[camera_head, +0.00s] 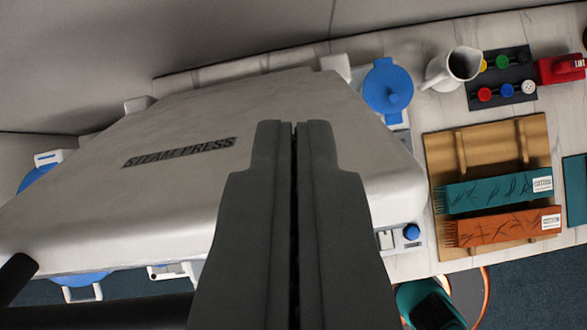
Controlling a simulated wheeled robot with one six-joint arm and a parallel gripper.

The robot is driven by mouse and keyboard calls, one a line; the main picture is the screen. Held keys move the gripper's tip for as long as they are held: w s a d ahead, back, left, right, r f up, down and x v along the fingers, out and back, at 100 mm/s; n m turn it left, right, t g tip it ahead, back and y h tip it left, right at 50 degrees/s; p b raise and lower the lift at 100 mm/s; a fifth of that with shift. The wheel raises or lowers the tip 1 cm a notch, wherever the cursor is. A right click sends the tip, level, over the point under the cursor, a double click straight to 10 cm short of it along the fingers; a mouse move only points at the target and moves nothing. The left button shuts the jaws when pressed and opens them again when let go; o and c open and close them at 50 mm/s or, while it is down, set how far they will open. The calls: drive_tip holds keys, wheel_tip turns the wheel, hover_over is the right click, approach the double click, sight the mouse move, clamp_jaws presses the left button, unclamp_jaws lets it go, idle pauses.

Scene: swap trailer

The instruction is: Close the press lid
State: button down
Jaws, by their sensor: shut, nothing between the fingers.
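The press lid (110,205) is a large pale panel lettered "STEAM PRESS", filling the left and middle of the view. It looks tilted over the press body, whose controls (402,236) show below its right edge. Whether lid and body touch cannot be seen. My gripper (293,128) is shut and empty, in front of the lid's right half, hiding part of it. I cannot tell whether the fingertips touch the lid. A dark bar (18,272) shows at the lid's lower left corner.
Right of the press, the marble counter (412,150) carries a white pitcher (450,68), a dark tray (515,98) of coloured spools, a red box (560,69) and a wooden board (490,140) with teal and orange scarves. Blue round parts (388,88) flank the press.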

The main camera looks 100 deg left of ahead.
drive_tip(key=shift+s+a+f, duration=0.25)
drive_tip(key=shift+s+a, duration=0.6)
drive_tip(key=shift+s+a+f, duration=0.3)
drive_tip(key=shift+s+a, duration=0.2)
drive_tip(key=shift+s+a, duration=0.1)
drive_tip(key=shift+a, duration=0.05)
